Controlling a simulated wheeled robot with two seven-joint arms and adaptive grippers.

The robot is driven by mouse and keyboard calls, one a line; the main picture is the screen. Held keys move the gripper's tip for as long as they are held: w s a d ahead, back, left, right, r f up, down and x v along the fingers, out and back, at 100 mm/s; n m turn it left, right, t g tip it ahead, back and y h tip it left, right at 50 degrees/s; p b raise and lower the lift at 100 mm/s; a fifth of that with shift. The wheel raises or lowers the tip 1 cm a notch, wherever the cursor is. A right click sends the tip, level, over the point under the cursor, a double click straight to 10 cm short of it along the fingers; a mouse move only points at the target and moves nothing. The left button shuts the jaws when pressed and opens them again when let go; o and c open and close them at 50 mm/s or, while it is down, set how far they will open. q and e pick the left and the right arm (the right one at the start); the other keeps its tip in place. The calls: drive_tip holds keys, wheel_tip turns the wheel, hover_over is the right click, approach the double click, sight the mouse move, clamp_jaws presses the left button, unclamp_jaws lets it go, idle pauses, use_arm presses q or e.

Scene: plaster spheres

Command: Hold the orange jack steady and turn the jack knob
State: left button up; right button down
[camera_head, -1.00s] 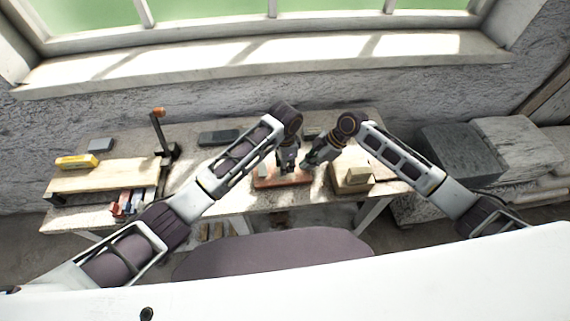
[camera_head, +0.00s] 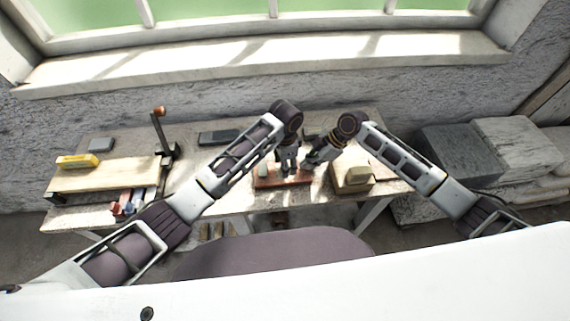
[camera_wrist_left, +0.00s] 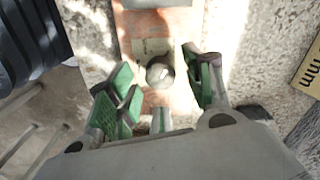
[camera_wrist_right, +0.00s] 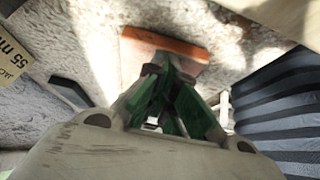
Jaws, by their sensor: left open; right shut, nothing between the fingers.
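The orange jack (camera_head: 268,183) lies on the workbench below both grippers, partly hidden by them. In the left wrist view its orange plate (camera_wrist_left: 150,22) runs up the picture, with a round metallic knob (camera_wrist_left: 160,75) on it. My left gripper (camera_wrist_left: 160,92) is open, its green-padded fingers on either side of the knob; I cannot tell whether they touch it. In the right wrist view the orange edge of the jack (camera_wrist_right: 165,42) lies just beyond my right gripper (camera_wrist_right: 165,72), which is shut and empty. Contact there is unclear.
A pale block (camera_head: 352,178) stands right of the jack. A printed card (camera_wrist_right: 14,58) reading "55 mm" lies on the bench. At left are a wooden board (camera_head: 105,176), a yellow object (camera_head: 76,161) and a clamp (camera_head: 160,135). A dark slab (camera_head: 219,137) lies behind.

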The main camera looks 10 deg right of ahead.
use_arm(q)
wheel_tip(320, 180, up, 12)
drive_tip(key=shift+f, duration=0.25)
use_arm(e)
drive_tip(key=shift+s+d+f, duration=0.15)
drive_tip(key=shift+f, duration=0.2)
drive_tip(key=shift+r, duration=0.1)
idle(0.4)
drive_tip(key=shift+d+r, duration=0.35)
drive_tip(key=shift+r, duration=0.2)
drive_tip(key=shift+w+v, duration=0.2)
drive_tip(key=shift+v, duration=1.25)
drive_tip(key=shift+v, duration=1.45)
drive_tip(key=shift+a+r, duration=0.1)
drive_tip(key=shift+r, duration=0.1)
drive_tip(key=v, duration=1.2)
use_arm(q)
drive_tip(key=shift+s+f, duration=0.1)
use_arm(e)
drive_tip(key=shift+f, duration=0.15)
